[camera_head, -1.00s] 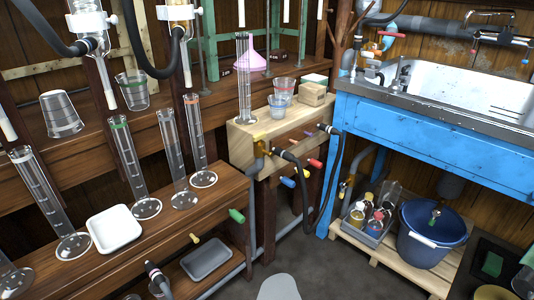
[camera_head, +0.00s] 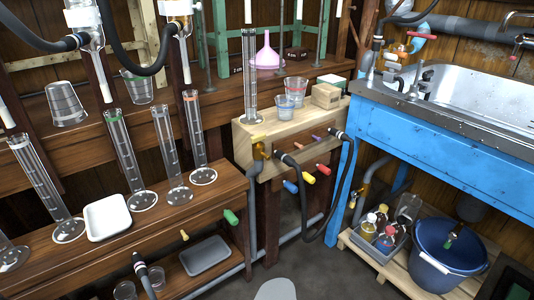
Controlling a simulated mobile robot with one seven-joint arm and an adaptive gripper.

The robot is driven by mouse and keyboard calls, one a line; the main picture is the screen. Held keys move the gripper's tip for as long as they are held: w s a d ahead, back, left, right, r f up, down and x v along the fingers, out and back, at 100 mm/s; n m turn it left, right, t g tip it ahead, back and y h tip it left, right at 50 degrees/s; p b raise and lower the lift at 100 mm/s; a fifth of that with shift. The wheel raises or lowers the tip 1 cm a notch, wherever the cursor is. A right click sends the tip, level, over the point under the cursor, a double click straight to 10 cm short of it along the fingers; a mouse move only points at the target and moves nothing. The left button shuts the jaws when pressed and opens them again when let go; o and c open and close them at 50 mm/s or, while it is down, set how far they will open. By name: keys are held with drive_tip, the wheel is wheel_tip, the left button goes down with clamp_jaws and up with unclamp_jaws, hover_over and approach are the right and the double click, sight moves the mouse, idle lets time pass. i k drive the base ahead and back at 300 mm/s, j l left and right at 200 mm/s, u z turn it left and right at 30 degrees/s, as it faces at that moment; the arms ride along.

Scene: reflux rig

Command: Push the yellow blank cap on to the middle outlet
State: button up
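A yellow cap (camera_head: 308,178) sits below the front of the pale wooden block bench (camera_head: 245,136), between a blue cap (camera_head: 290,187) and a red cap (camera_head: 322,168). The bench front carries a row of outlets. A black hose end (camera_head: 287,159) is at the left and another hose end (camera_head: 338,134) at the right. Between them are small orange (camera_head: 300,146) and purple (camera_head: 315,138) pieces; I cannot tell which is the middle outlet. A smaller yellow piece (camera_head: 184,235) projects from the left bench. My gripper is not in view.
Glass cylinders and a white tray (camera_head: 107,217) stand on the left bench. A blue sink unit (camera_head: 440,145) is at the right, with a blue bucket (camera_head: 450,243) and a bottle crate below it. A black hose (camera_head: 304,215) hangs near the caps.

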sight(309, 179)
drive_tip(key=l+u, duration=0.3)
drive_tip(key=l, duration=0.35)
drive_tip(key=l+u, duration=0.25)
drive_tip(key=l, duration=0.4)
